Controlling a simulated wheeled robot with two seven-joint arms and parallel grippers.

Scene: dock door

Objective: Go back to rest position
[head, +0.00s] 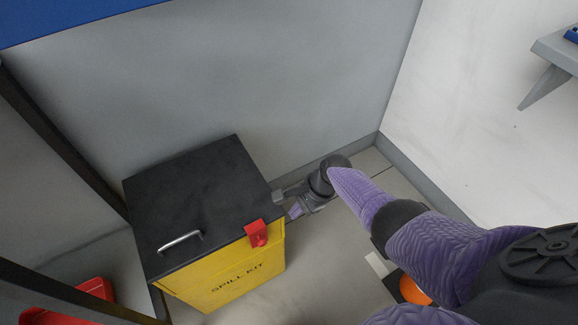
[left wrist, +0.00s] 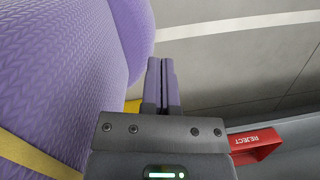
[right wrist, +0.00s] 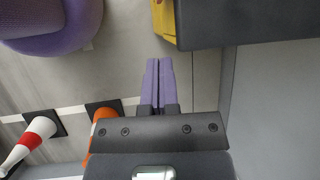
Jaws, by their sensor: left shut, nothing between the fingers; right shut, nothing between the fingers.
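My right gripper (head: 290,205) is beside the right side of a yellow spill kit bin (head: 220,284) with a closed black lid (head: 195,190). In the right wrist view its fingers (right wrist: 158,82) are together with nothing between them, and the bin's yellow corner (right wrist: 165,20) shows just beyond them. I cannot tell whether the gripper touches the bin. My left gripper (left wrist: 161,82) shows only in the left wrist view, shut and empty above the floor, close to a purple padded part of my body.
The lid has a metal handle (head: 181,241) and the bin a red latch (head: 257,234). A red REJECT bin (left wrist: 256,145) shows in the left wrist view. A grey wall shelf (head: 555,50) is at upper right.

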